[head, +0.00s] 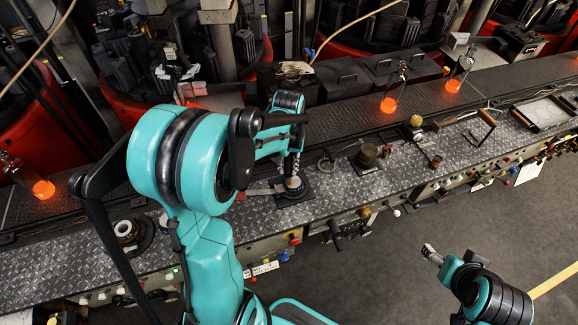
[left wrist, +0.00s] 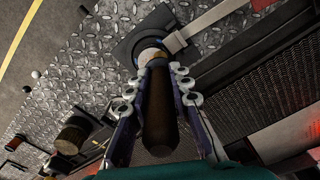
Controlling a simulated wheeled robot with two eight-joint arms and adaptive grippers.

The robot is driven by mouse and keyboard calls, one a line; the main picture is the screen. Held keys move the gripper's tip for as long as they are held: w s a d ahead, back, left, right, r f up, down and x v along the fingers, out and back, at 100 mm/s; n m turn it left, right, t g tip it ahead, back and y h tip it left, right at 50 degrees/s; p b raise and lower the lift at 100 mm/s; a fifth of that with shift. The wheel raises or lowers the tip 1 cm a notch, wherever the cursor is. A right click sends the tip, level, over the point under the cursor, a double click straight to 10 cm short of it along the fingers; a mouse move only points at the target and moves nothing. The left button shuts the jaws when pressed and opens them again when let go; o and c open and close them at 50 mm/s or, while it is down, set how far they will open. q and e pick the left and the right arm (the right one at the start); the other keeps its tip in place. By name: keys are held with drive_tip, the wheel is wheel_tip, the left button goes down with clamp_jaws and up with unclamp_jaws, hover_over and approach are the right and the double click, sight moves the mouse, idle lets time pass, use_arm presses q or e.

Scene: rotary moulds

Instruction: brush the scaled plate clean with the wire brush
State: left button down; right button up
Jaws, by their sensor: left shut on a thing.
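My left gripper (head: 292,182) points down at a dark square plate (head: 297,198) on the metal bench. The plate also shows in the left wrist view (left wrist: 125,50). In that view the left gripper (left wrist: 158,80) is shut on a dark brown handle (left wrist: 160,115), which I take for the wire brush. A pale round part at its far end is over the plate; I cannot tell whether it touches. The bristles and scale cannot be made out. My right gripper (head: 432,255) is over the floor at lower right, away from the bench; its jaws are unclear.
Glowing orange glass pieces (head: 389,104) stand along the conveyor behind. The floor in front is clear.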

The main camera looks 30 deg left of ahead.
use_arm(q)
drive_tip(key=shift+s+a+r+p, duration=0.15)
drive_tip(key=shift+r+p, duration=0.15)
wheel_tip(320, 180, up, 4)
drive_tip(key=shift+r+p, duration=0.1)
drive_tip(key=shift+p, duration=1)
wheel_tip(320, 180, up, 2)
drive_tip(key=shift+r+p, duration=0.1)
drive_tip(key=shift+p, duration=0.7)
drive_tip(key=shift+r+p, duration=0.45)
drive_tip(key=shift+r, duration=0.25)
